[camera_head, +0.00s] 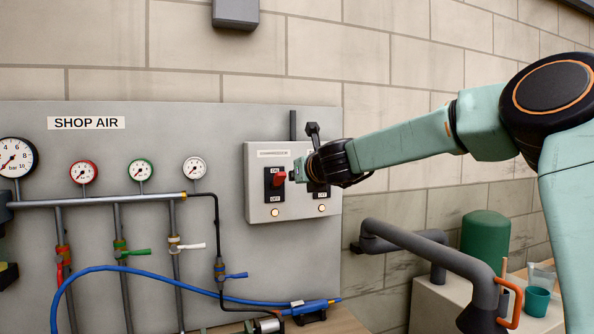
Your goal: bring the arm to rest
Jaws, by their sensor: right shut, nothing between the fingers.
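My right arm comes in from the right. Its right gripper (297,175) is shut and empty in front of the grey switch box (262,213). The fingertips appear close to the red lever (280,178) of the left switch; I cannot tell whether they touch it. The gripper partly hides the second switch on the right half of the box. My left gripper is not in view.
The shop air panel (110,145) carries several gauges, pipes and coloured valve handles. A blue hose (150,275) crosses low. Right of the panel stand a thick grey pipe (420,245), a green tank (485,238) and a teal cup (537,301). Bare wall lies above my arm.

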